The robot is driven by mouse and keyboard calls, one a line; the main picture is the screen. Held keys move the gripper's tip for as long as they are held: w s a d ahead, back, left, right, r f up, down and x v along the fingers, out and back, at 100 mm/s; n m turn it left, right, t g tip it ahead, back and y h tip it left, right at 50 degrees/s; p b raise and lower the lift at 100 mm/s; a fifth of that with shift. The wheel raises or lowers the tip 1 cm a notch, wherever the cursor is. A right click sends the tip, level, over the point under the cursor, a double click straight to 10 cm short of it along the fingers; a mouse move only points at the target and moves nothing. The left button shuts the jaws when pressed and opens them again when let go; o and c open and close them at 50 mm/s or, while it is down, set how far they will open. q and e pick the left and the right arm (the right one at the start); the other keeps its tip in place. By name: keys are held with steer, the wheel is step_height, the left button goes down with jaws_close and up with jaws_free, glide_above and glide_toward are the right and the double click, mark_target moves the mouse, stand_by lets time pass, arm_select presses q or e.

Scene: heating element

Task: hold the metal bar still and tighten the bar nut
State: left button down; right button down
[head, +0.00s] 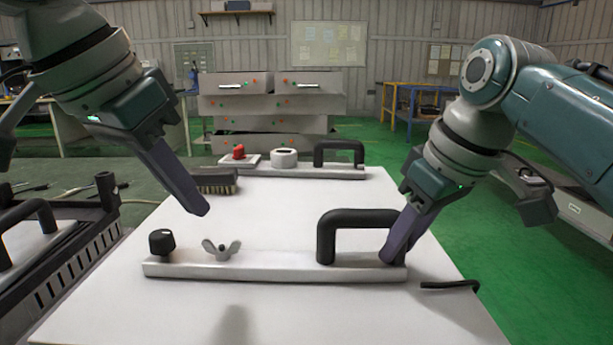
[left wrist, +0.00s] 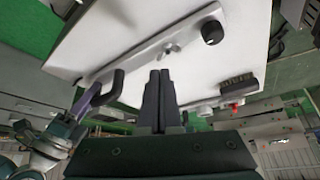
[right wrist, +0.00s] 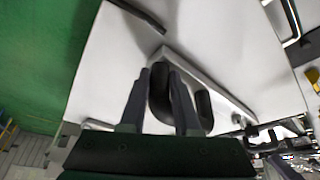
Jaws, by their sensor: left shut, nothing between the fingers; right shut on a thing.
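The metal bar (head: 285,268) lies flat across the front of the white table. It carries a black knob (head: 161,243) at its left end, a grey wing-shaped bar nut (head: 221,250) beside the knob, and a black arched handle (head: 347,216) on its right part. My right gripper (head: 391,256) is shut on the handle's right leg, which shows between its fingers in the right wrist view (right wrist: 158,92). My left gripper (head: 202,211) is shut and empty, in the air above the table near the nut. The nut also shows in the left wrist view (left wrist: 171,48).
A brush (head: 215,184) lies at the table's back left. Behind it stands a second bar (head: 305,171) with a red knob, a white round part and a black handle. A black bent rod (head: 450,285) lies at the right edge. A black rack (head: 75,260) stands left.

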mark_target(222, 248)
arm_select(q)
steer(key=shift+s+f, duration=0.1)
steer(key=shift+f, duration=3.35)
steer(key=shift+w+d, duration=0.1)
steer(key=shift+w, duration=0.5)
steer(key=shift+w+a, duration=0.1)
steer(key=shift+a, duration=0.3)
steer(key=shift+a, duration=0.15)
steer(key=shift+w+a, duration=0.45)
steer(key=shift+w, duration=0.05)
steer(key=shift+a, duration=0.1)
